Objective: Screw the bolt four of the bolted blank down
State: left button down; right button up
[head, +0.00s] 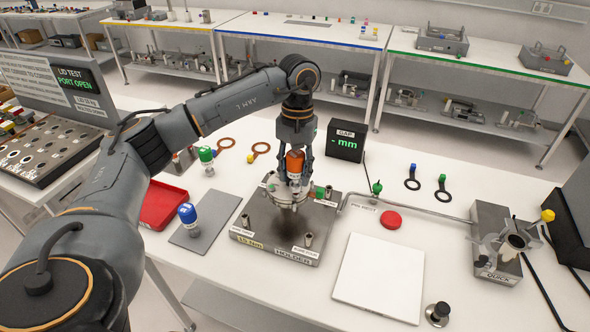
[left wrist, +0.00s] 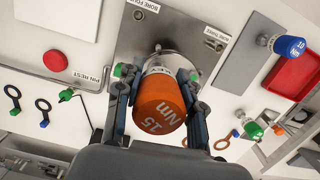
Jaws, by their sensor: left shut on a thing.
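My left gripper (head: 293,178) is shut on an orange torque driver (head: 295,161), and its fingers also flank the driver in the left wrist view (left wrist: 157,80). The driver (left wrist: 160,103) reads 15 Nm and stands roughly upright, tool end down. Below it is a round metal blank (head: 282,199) on the grey holder plate (head: 253,232). The blank's rim (left wrist: 172,60) shows past the driver in the left wrist view. The driver's tip and the bolt under it are hidden, so I cannot tell whether they touch. My right gripper is not in view.
A blue driver (head: 187,214) stands on a grey mat (head: 216,232), beside a red tray (head: 164,204). A green driver (head: 206,157) stands behind. A white pad (head: 380,277) and a red disc (head: 391,220) lie right of the holder.

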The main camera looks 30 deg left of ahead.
pick_arm(q)
jog(key=n, duration=0.3)
jog(key=shift+w+f+n, duration=0.1)
jog(key=shift+n, duration=0.2)
jog(key=n+b, duration=0.1)
jog(key=n, duration=0.4)
jog(key=shift+d+t+h, duration=0.15)
jog(key=shift+t+h, duration=0.25)
jog(key=shift+w+n, duration=0.1)
jog(key=shift+n, duration=0.2)
jog(key=n, duration=0.4)
jog(key=shift+w+t, duration=0.1)
jog(key=shift+t, duration=0.3)
jog(key=n, duration=0.5)
jog(key=shift+w+t+b, duration=0.15)
jog(key=shift+t+b, duration=0.15)
